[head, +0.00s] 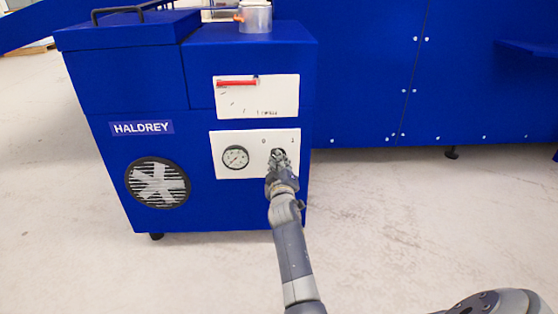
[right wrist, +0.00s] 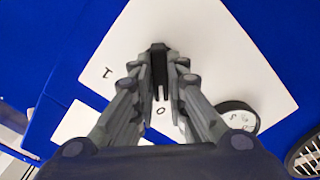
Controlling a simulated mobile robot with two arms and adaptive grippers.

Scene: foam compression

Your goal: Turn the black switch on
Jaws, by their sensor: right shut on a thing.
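My right gripper (head: 279,158) reaches the panel from below. In the right wrist view its fingers (right wrist: 157,70) stand on both sides of the switch and are shut on it. Which mark the switch points at is hard to tell. My left gripper is not in view.
A round gauge (head: 236,157) is on the same panel, left of the switch. Above is another white panel (head: 285,98) with a red bar (head: 237,83). A round fan grille (head: 157,183) is lower left. The floor (head: 420,220) to the right is clear.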

